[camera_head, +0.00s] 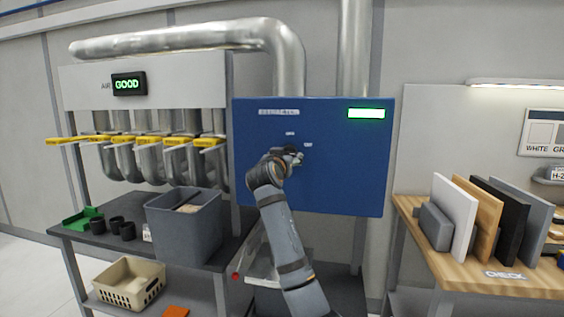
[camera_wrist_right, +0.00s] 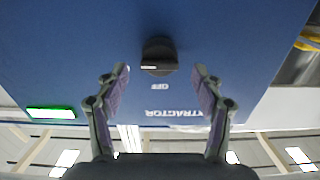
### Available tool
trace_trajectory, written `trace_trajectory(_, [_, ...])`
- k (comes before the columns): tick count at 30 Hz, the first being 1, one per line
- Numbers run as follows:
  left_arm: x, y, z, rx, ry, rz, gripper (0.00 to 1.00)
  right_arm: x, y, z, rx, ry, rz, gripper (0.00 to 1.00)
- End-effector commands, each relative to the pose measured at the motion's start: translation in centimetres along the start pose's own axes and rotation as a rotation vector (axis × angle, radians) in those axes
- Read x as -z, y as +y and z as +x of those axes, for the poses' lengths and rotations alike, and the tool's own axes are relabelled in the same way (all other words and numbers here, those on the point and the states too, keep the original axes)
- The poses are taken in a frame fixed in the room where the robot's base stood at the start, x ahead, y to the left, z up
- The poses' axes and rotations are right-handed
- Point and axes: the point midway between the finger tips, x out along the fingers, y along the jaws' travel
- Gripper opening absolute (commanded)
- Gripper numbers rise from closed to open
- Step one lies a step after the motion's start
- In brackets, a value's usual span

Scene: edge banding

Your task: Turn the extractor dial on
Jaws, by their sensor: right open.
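The extractor dial (camera_wrist_right: 159,55) is a black round knob with a short white mark, on a blue panel (camera_head: 345,165). A white OFF label (camera_wrist_right: 160,87) and the EXTRACTOR lettering (camera_wrist_right: 174,113) show upside down in the wrist view. My right gripper (camera_wrist_right: 161,72) is open, with one finger on each side of the dial's line and no visible contact. In the head view my right gripper (camera_head: 292,157) is in front of the panel and largely hides the dial. My left gripper is out of view.
A lit green indicator (camera_head: 366,113) is at the panel's upper right. An air display (camera_head: 128,84) reads GOOD. A grey bin (camera_head: 185,235) stands on the left bench. Boards (camera_head: 455,215) stand on the wooden bench at right. The panel's face around the dial is clear.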

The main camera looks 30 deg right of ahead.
Motion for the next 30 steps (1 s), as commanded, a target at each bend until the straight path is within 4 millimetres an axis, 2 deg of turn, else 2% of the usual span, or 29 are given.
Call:
trace_trajectory(1, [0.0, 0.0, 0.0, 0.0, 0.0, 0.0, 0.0, -0.1, -0.1, -1.4, 0.004, 0.0, 0.003, 0.68])
trace_trajectory(6, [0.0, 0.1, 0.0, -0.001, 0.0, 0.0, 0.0, -0.1, -0.1, -5.2, 0.004, -0.002, 0.004, 0.68])
trace_trajectory(11, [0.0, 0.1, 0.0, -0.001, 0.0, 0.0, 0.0, -0.1, -0.1, -7.2, 0.002, -0.002, 0.001, 0.68])
trace_trajectory(28, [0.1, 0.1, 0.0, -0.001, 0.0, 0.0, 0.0, -0.1, 0.0, -7.6, 0.001, -0.002, 0.0, 0.68])
trace_trajectory(30, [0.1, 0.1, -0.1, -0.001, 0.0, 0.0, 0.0, -0.7, -0.4, -7.3, 0.007, -0.011, -0.013, 0.68])
